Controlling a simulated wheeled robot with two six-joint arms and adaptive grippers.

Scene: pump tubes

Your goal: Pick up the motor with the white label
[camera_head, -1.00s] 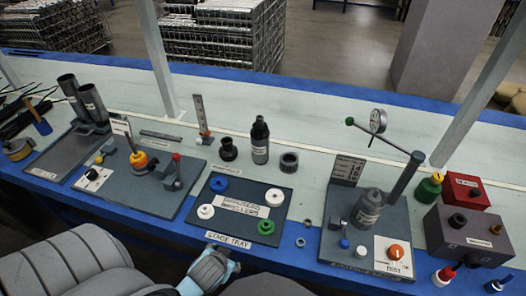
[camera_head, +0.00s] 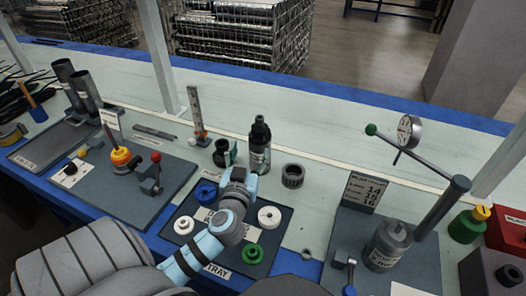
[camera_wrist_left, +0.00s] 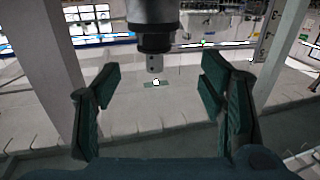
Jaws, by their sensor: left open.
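The black motor (camera_head: 260,148) with a white label stands upright on the bench behind the stage tray. It also shows in the left wrist view as a dark cylinder (camera_wrist_left: 154,32) with a thin shaft, partly cut off by the top edge. My left gripper (camera_head: 238,174) is over the back of the tray, in front and to the left of the motor. In the left wrist view its two dark green fingers (camera_wrist_left: 156,95) are wide apart and empty, with the motor centred beyond the gap. The right gripper is not in view.
The stage tray (camera_head: 285,230) holds blue, white and green discs. A dark cup (camera_head: 222,155) and a black ring (camera_head: 293,176) flank the motor. A grey motor (camera_head: 388,246) sits in the test stand at right.

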